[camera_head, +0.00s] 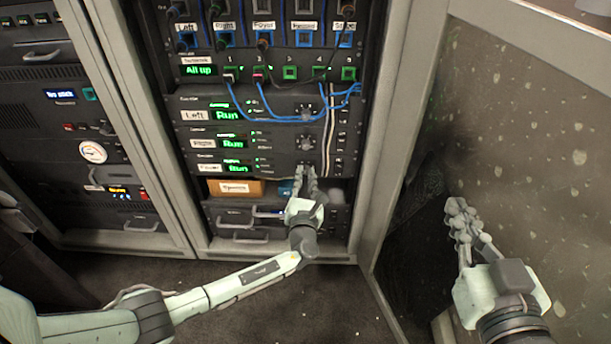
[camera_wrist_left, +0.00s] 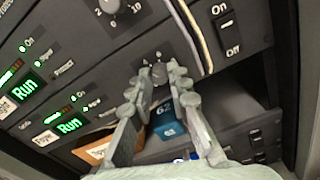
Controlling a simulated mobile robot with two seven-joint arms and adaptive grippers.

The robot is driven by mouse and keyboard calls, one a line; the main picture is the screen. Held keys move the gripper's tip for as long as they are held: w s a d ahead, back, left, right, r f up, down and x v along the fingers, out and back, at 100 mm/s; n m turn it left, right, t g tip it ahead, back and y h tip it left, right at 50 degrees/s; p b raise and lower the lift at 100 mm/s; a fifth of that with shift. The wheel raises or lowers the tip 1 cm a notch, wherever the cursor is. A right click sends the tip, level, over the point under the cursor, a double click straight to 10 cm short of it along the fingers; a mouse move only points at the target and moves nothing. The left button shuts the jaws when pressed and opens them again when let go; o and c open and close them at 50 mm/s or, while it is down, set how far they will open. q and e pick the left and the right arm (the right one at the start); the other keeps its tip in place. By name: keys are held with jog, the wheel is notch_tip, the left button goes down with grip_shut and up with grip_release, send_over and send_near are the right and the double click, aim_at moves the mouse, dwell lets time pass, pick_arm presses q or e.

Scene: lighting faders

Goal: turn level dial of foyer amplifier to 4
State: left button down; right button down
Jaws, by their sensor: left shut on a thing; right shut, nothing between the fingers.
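The foyer amplifier (camera_head: 236,168) is the lowest of three stacked units with green Run displays in the head view. In the left wrist view its label is blurred beside the green Run display (camera_wrist_left: 69,125). Its level dial (camera_wrist_left: 158,73) is mostly hidden between my fingertips, and its setting cannot be read. My left gripper (camera_head: 306,172) is shut on this dial; its fingertips also show in the left wrist view (camera_wrist_left: 165,74). My right gripper (camera_head: 459,210) is shut and empty, away from the rack at the right.
The right amplifier (camera_head: 233,144) and left amplifier (camera_head: 230,116) sit above with their own dials. Blue cables (camera_head: 290,119) and pale cables (camera_head: 328,125) hang nearby. Below is an open shelf with an orange-brown labelled box (camera_head: 256,188) and a blue box (camera_wrist_left: 168,120).

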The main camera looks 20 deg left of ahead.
pick_arm(q)
jog(key=c, duration=1.4)
grip_release()
jog(key=shift+c, duration=0.2)
jog(key=v, duration=0.7)
jog(key=shift+s, duration=0.3)
jog(key=shift+d, duration=0.1)
